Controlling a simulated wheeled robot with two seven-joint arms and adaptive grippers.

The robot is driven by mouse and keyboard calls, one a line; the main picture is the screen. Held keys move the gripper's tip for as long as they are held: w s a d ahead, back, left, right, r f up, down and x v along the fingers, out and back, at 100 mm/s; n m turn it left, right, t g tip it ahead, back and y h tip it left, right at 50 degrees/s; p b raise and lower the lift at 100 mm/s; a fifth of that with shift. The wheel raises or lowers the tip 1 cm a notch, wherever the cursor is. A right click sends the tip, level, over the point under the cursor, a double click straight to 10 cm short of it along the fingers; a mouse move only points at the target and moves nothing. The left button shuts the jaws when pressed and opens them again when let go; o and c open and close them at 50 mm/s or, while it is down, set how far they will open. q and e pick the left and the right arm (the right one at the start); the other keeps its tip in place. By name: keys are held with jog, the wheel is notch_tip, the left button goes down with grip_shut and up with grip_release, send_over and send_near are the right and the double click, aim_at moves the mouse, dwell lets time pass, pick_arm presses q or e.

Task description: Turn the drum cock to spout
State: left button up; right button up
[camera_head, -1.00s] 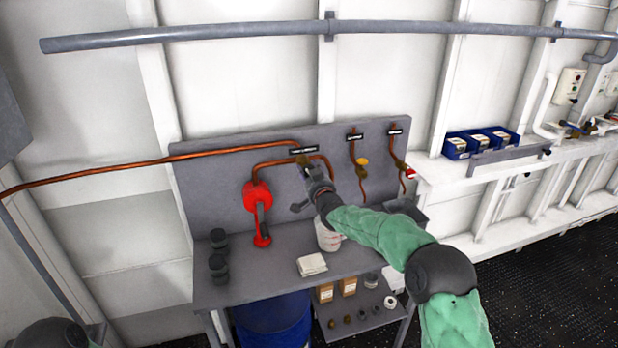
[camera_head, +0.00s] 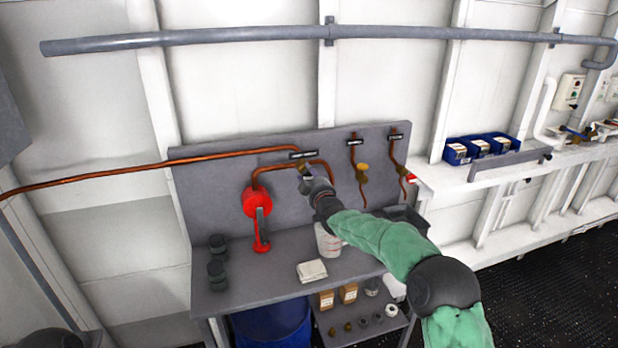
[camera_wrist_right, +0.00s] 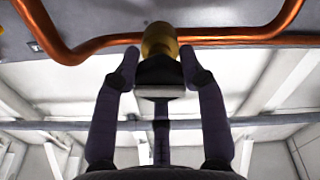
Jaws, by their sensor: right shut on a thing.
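The drum cock (camera_wrist_right: 160,40) is a brass body with a dark handle (camera_wrist_right: 160,75), set on the copper pipe. In the right wrist view the two fingers of my right gripper (camera_wrist_right: 160,78) stand on either side of the handle, shut on it. In the head view my right gripper (camera_head: 313,182) reaches the cock at the board and hides most of it; the black label (camera_head: 303,154) above stays visible. A white measuring jug (camera_head: 327,240) stands on the bench below.
A red hand pump (camera_head: 257,205) is on the board left of my gripper. Two other copper lines carry a yellow valve (camera_head: 362,168) and a red one (camera_head: 411,179) to the right. Dark cans (camera_head: 217,262) and a folded cloth (camera_head: 311,270) lie on the bench (camera_head: 250,288).

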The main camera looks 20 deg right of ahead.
jog(key=shift+a+f+n, duration=0.1)
jog(key=shift+f+n, duration=0.3)
jog(key=shift+n, duration=0.2)
jog(key=o, duration=1.1)
jog(key=shift+o, duration=0.3)
jog(key=shift+r, duration=0.15)
jog(key=shift+s+r, duration=0.1)
jog(key=shift+r, duration=0.05)
jog(key=s, duration=1.2)
jog(key=shift+d, duration=0.3)
jog(key=shift+w, duration=0.1)
